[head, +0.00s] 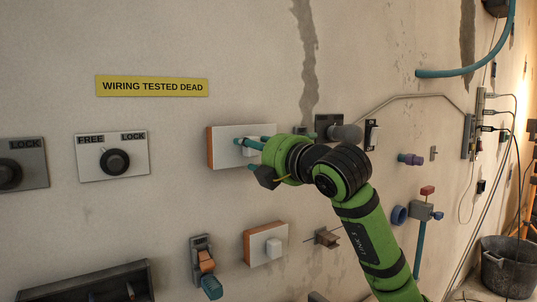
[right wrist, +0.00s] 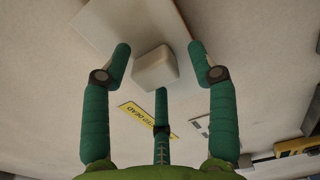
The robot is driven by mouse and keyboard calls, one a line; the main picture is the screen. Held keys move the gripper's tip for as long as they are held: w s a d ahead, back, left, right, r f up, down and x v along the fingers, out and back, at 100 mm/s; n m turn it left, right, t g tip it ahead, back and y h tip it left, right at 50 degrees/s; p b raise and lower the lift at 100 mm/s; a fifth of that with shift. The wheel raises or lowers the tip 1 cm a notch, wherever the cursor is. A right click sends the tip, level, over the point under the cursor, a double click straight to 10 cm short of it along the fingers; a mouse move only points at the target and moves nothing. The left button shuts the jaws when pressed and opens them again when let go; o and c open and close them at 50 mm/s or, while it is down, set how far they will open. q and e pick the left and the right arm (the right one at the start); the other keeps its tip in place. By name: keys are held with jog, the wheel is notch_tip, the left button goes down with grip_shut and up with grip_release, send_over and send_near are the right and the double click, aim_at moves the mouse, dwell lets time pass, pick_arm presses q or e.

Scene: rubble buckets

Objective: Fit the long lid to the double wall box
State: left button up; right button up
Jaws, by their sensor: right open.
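A long white plate with an orange side and a white block knob, seemingly the long lid (head: 221,153), is on the wall left of my right arm. In the right wrist view its white knob (right wrist: 155,68) stands out from the pale plate (right wrist: 105,25). My right gripper (head: 247,153) is open, its teal fingers around the knob with gaps at both sides. The gripper and arm hide the right part of the plate. I cannot make out the double wall box for certain. My left gripper is out of view.
A smaller white plate with an orange side and knob (head: 266,245) is below. A dark fitting (head: 326,122) is behind my arm. A bucket (head: 510,268) stands at far right.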

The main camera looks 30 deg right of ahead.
jog(key=s, duration=1.1)
jog(key=shift+s+d, duration=0.2)
jog(key=shift+d, duration=0.25)
